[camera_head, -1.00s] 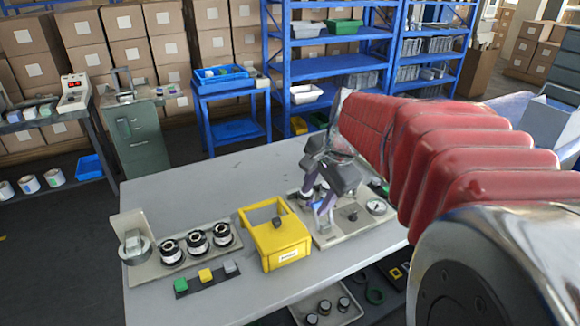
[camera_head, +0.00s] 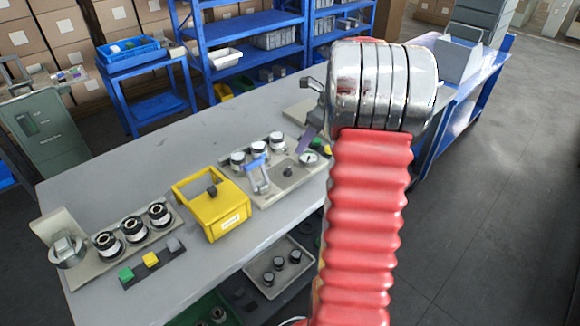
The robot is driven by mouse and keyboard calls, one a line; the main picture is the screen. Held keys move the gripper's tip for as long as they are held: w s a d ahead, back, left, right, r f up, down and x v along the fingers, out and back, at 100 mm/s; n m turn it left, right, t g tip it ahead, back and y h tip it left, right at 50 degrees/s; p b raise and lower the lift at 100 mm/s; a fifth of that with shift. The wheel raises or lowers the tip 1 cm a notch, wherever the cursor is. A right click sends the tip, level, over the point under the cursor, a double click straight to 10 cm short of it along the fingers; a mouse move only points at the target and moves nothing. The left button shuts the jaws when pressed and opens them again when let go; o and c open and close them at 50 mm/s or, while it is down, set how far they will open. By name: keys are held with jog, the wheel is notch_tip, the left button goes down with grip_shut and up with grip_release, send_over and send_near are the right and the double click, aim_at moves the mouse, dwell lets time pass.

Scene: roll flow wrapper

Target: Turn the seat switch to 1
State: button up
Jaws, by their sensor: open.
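A light grey plate (camera_head: 268,199) on the table carries a small dark knob (camera_head: 288,172), which may be the seat switch; its marks are too small to read. A round white gauge (camera_head: 310,158) sits to its right, and a blue-grey lever-like part (camera_head: 259,177) to its left. My gripper (camera_head: 312,110) is partly hidden behind my arm. It is open, above and beyond the plate's right end, apart from the knob.
Black-and-silver round fittings (camera_head: 133,228) stand in a left plate. A tray with dark caps (camera_head: 280,262) is below the table edge. Blue shelving (camera_head: 240,30) stands behind. The table's back left is clear.

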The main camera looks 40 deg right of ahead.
aim_at(289, 169)
jog(key=shift+a+f, duration=0.1)
jog(key=x, duration=1.3)
jog(key=shift+w+f, duration=0.2)
jog(key=shift+f, duration=0.05)
jog(key=shift+c, duration=0.2)
jog(key=c, duration=1)
